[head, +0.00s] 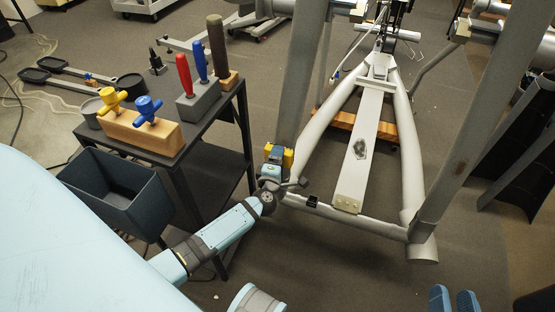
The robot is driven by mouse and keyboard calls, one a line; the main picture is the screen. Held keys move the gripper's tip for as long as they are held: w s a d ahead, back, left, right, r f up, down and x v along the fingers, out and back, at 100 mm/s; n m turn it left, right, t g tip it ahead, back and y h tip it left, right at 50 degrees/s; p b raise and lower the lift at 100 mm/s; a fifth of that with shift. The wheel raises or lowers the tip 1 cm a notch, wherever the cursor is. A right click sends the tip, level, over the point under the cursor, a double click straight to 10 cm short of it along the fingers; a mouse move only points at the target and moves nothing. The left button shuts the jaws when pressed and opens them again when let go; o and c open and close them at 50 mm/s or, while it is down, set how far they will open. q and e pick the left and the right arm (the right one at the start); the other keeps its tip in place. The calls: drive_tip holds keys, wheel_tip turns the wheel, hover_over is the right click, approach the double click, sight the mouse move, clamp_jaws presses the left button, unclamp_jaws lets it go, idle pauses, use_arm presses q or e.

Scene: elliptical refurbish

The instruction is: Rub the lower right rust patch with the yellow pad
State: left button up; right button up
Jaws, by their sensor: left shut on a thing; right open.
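My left gripper (275,163) is shut on the yellow pad (289,157), beside the left upright of the grey elliptical machine (407,120). Part of the pad is hidden behind the gripper. One dark, rough patch (360,148) shows on the machine's flat central beam, to the right of the pad and apart from it. I see no other patch clearly, so I cannot tell if this is the lower right one.
A dark cart (213,178) at left carries a wooden block (150,132) with yellow and blue knobs, and a grey block (207,103) with red and blue handles. A dark bin (120,187) hangs at its front. The machine's frame tubes surround the central beam.

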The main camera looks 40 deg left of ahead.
sight(283, 140)
use_arm(q)
drive_tip(key=shift+x, duration=1)
drive_tip(key=shift+d, duration=0.15)
drive_tip(key=r+p, duration=0.4)
drive_tip(key=shift+d, duration=0.2)
drive_tip(key=shift+w, duration=0.1)
drive_tip(key=shift+f, duration=0.1)
wheel_tip(283, 140, down, 3)
drive_tip(key=b, duration=0.3)
drive_tip(key=shift+a+f, duration=0.15)
drive_tip(key=shift+a, duration=0.05)
drive_tip(key=shift+a+f, duration=0.1)
drive_tip(key=shift+f, duration=0.15)
drive_tip(key=shift+c, duration=0.2)
